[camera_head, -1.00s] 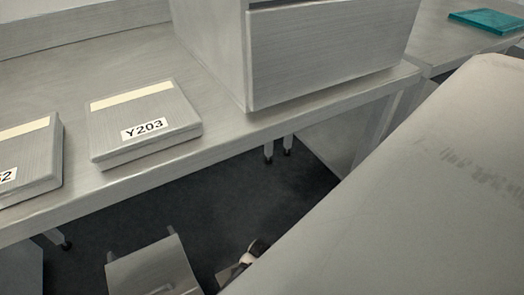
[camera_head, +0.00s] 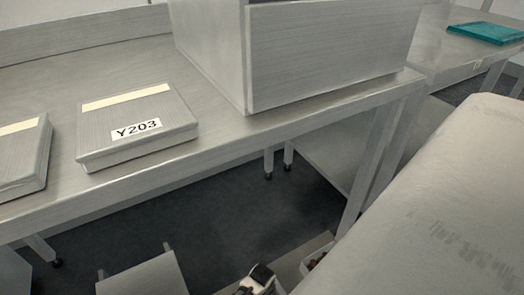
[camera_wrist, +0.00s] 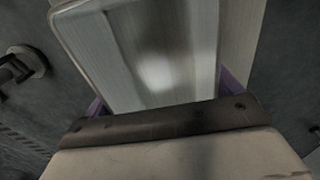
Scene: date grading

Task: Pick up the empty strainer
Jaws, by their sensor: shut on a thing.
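My gripper (camera_wrist: 166,98) is shut on a grey, straight-sided metal thing with a pale raised rim, which appears to be the strainer (camera_wrist: 125,60). Its purple fingers show at either side of the thing in the wrist view. No contents show in the visible part, only a bright reflection; I cannot make out any holes. In the head view my fingers and the held thing cannot be made out, and my pale arm covers the lower right.
A metal bench (camera_head: 225,135) holds a closed box labelled Y203 (camera_head: 135,105), another box (camera_head: 22,160) and a large cabinet (camera_head: 330,50). A teal item (camera_head: 487,33) lies on a further bench. A grey slab with two posts (camera_head: 145,278) stands low. Dark floor lies below.

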